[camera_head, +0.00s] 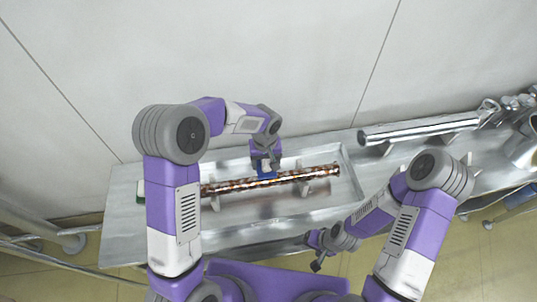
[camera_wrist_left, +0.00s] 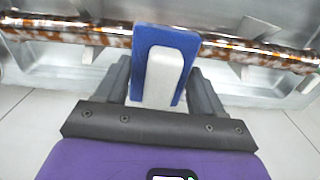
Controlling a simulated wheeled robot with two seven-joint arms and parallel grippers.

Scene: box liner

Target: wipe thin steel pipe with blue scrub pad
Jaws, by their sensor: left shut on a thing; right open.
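The thin steel pipe (camera_head: 229,187) lies level across supports in a shallow metal tray, its surface mottled with brown and orange patches. It also runs across the top of the left wrist view (camera_wrist_left: 68,30). The blue scrub pad (camera_wrist_left: 185,43) has a white grip block (camera_wrist_left: 161,78) and stands against the pipe, hiding a short stretch of it. My left gripper (camera_wrist_left: 160,90) is shut on the pad's white block, with a dark finger on each side. My right gripper (camera_head: 317,252) is open and empty near the bench's front edge, away from the pipe.
The metal tray (camera_head: 345,160) sits on a long steel bench (camera_head: 120,225) against a pale wall. A thicker, clean shiny pipe (camera_head: 415,130) rests on supports to the right. Several metal vessels (camera_head: 510,103) stand at the far right.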

